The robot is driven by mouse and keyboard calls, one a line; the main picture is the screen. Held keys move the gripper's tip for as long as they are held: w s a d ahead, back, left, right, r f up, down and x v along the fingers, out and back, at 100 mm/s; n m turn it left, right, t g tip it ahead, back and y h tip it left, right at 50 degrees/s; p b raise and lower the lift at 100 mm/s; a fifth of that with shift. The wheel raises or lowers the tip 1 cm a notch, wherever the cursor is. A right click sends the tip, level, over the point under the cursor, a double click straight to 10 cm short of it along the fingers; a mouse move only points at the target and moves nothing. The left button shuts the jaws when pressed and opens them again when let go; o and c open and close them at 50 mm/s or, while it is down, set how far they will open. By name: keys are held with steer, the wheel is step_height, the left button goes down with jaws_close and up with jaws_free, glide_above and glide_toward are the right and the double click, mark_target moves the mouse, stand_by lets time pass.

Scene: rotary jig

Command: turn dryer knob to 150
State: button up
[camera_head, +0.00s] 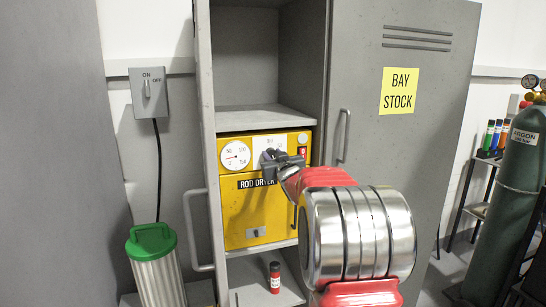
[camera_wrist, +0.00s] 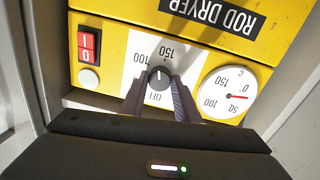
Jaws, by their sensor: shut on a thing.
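The yellow rod dryer (camera_head: 262,212) sits on a shelf in the grey cabinet. In the wrist view its panel appears upside down. The dark dryer knob (camera_wrist: 159,75) stands on a white plate marked OFF, 100 and 150. My gripper (camera_wrist: 160,88) is shut on the knob, one finger on each side. In the head view my gripper (camera_head: 277,164) is at the panel's upper right and hides most of the knob. I cannot tell the pointer's exact direction. The round gauge (camera_wrist: 229,93) has a red needle near the low end of its scale.
A red rocker switch (camera_wrist: 88,44) and a pale round button (camera_wrist: 89,78) are beside the knob. The open cabinet door (camera_head: 400,130) stands to the right of my arm. A red and black bottle (camera_head: 275,278) stands on the shelf below. The upper shelf is empty.

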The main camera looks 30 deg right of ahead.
steer(key=shift+m, duration=0.4)
steer(key=shift+c, duration=0.2)
steer(key=shift+d+m, duration=0.1)
steer(key=shift+m, duration=1.4)
steer(key=shift+s, duration=0.1)
steer(key=o, duration=1)
steer(key=shift+o, duration=0.2)
steer(key=v, duration=1.3)
steer(key=shift+s+r, duration=0.15)
steer(key=shift+s, duration=0.2)
